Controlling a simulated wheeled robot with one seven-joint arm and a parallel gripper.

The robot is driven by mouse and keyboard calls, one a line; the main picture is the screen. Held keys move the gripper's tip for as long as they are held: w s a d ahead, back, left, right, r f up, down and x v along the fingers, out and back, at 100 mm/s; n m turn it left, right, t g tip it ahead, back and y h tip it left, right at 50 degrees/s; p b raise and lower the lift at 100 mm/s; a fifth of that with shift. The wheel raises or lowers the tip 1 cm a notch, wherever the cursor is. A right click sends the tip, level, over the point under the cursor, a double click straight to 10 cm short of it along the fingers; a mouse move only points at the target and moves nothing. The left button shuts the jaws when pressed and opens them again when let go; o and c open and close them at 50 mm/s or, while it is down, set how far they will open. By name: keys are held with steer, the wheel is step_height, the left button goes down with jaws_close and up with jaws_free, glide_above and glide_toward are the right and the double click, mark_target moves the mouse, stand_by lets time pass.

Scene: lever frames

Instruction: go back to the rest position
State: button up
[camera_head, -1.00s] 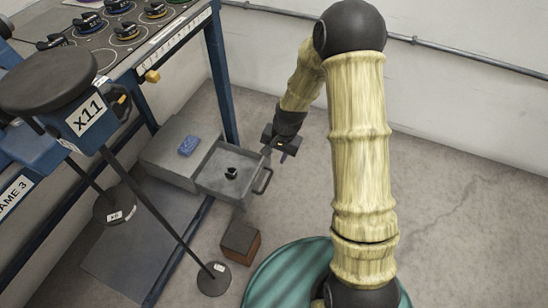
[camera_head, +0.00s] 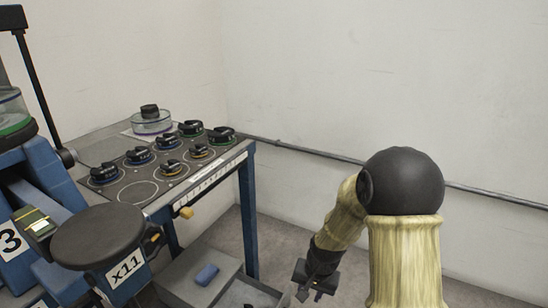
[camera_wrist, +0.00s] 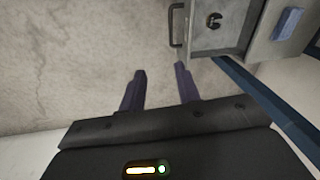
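My gripper (camera_head: 308,290) hangs low at the end of my arm, right of the open drawer (camera_head: 241,295) in the head view. In the wrist view its two dark fingers (camera_wrist: 160,83) stand apart with only bare floor between them. The wrist view shows the open drawer (camera_wrist: 213,42) at the upper right with its handle (camera_wrist: 176,25) on the left. A small dark object (camera_wrist: 214,20) lies inside the drawer. My gripper is apart from the drawer and the handle.
A blue sponge-like block (camera_head: 207,274) lies on the drawer cabinet (camera_head: 185,282). The blue-framed table (camera_head: 249,215) with several dark knobs stands at left. A round black lever plate marked x11 (camera_head: 97,236) is in front. Bare floor (camera_wrist: 80,60) lies around my gripper.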

steer(key=s+d+r+n+t+h+p, duration=0.1)
steer(key=s+d+r+n+p, duration=0.3)
steer(key=s+r, duration=0.95)
steer(key=w+p+v, duration=0.2)
steer(key=p+v, duration=1)
steer(key=w+r+p+v, duration=0.1)
steer(key=w+p+v, duration=0.2)
steer(key=p+v, duration=0.9)
steer(key=w+p+v, duration=0.2)
steer(key=p+v, duration=1)
steer(key=shift+w+d+r, duration=0.4)
steer(key=shift+w+r, duration=0.15)
steer(key=shift+w, duration=0.05)
